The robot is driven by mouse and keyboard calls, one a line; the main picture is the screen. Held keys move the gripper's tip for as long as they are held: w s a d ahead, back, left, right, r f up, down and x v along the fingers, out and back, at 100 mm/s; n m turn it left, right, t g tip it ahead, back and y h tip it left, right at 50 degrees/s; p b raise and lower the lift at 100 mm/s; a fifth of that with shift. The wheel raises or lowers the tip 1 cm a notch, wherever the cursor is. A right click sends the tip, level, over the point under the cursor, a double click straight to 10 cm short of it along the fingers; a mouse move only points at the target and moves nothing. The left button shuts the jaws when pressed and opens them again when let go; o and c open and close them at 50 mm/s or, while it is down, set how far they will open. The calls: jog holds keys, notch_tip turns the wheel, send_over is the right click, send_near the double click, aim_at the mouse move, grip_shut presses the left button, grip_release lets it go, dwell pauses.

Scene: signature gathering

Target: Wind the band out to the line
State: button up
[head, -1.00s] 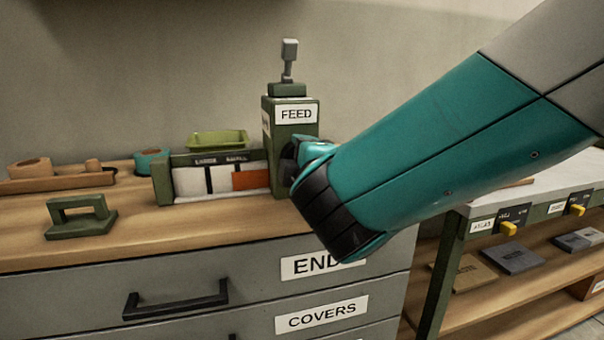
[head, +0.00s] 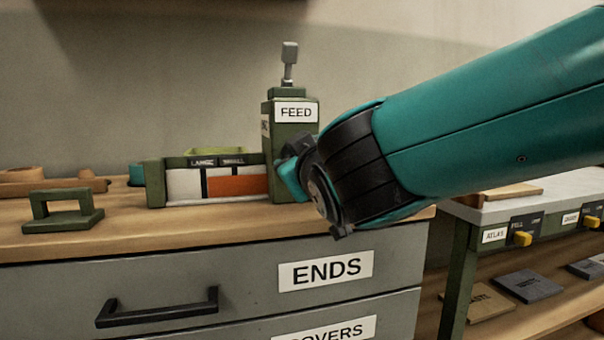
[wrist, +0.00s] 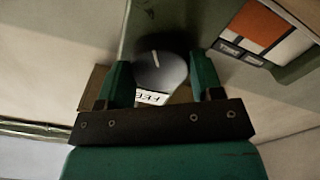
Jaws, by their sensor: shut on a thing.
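A green device holds a white window (head: 184,185) with thin black upright lines under the labels LARGE and SMALL. An orange band (head: 236,186) fills the right part of the window in the head view; its left edge lies at or close to the left line. The wrist view shows the band (wrist: 255,22) obliquely. My gripper (head: 293,172) is at the green FEED post (head: 291,135). In the wrist view its fingers (wrist: 160,76) stand either side of a round grey knob (wrist: 160,68) with a white pointer mark, shut on it. The arm hides the knob in the head view.
A crank-like lever (head: 289,62) tops the post. A green handled block (head: 62,215) stands at the left on the wooden top. Drawers lie below, one labelled ENDS (head: 325,270). A side bench (head: 545,192) stands right.

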jog(key=shift+f+m+b, duration=0.1)
jog(key=shift+m+b, duration=0.35)
jog(key=shift+m, duration=0.15)
jog(key=o, duration=0.9)
jog(key=shift+v, duration=8.65)
